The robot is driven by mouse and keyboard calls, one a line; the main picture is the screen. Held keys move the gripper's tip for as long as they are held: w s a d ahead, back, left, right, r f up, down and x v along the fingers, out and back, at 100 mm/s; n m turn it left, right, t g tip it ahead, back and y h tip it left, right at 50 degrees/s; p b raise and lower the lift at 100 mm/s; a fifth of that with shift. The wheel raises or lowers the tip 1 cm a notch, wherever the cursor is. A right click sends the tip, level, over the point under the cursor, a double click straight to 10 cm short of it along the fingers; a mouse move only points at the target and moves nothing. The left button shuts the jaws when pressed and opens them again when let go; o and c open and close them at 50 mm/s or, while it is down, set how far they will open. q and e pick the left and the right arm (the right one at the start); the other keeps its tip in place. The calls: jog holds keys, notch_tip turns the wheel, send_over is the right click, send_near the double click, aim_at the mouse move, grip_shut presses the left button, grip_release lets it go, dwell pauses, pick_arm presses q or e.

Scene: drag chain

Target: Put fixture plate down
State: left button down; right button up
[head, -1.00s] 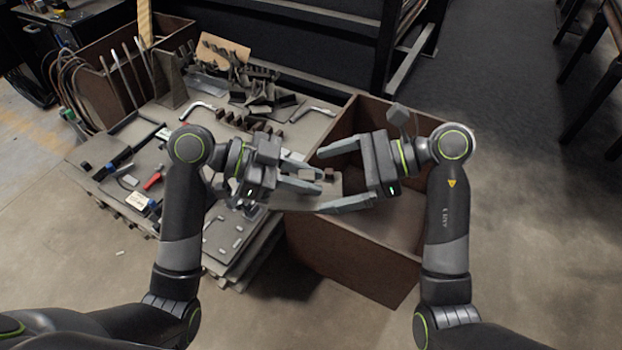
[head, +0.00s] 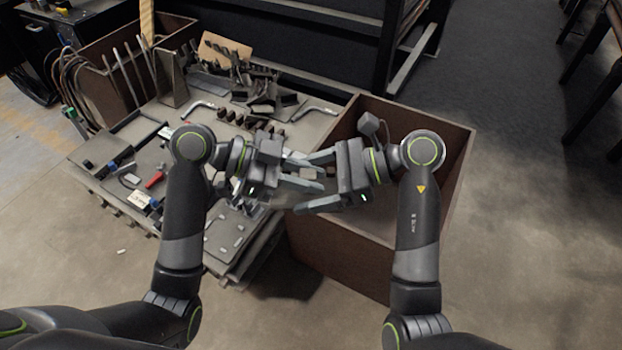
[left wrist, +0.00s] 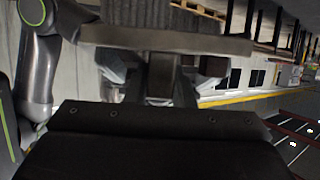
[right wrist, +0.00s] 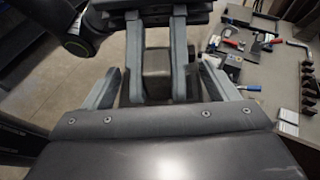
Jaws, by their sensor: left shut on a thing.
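My left gripper (head: 306,174) is shut on a small grey-brown block, which I take to be the fixture plate. In the right wrist view the fixture plate (right wrist: 157,76) sits between the left gripper's fingers; in the head view it is hidden among the fingers. My right gripper (head: 303,182) is open and faces the left one, its fingers spread on either side of the left fingers. In the right wrist view its fingers (right wrist: 160,88) stand apart from the block; I cannot tell whether they touch the left fingers.
Below left is a cluttered workbench (head: 118,195) with tools, L-shaped keys and small parts. An open brown bin (head: 450,190) stands below and right of the grippers, its inside partly hidden by my right arm. Bare floor (head: 530,230) lies farther right.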

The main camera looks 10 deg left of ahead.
pick_arm(q)
jog(key=shift+s, duration=0.1)
pick_arm(e)
jog(key=shift+w, duration=0.1)
jog(key=c, duration=0.5)
pick_arm(q)
jog(key=c, duration=1.2)
grip_release()
jog(key=shift+o, duration=0.2)
jog(key=shift+a, duration=0.1)
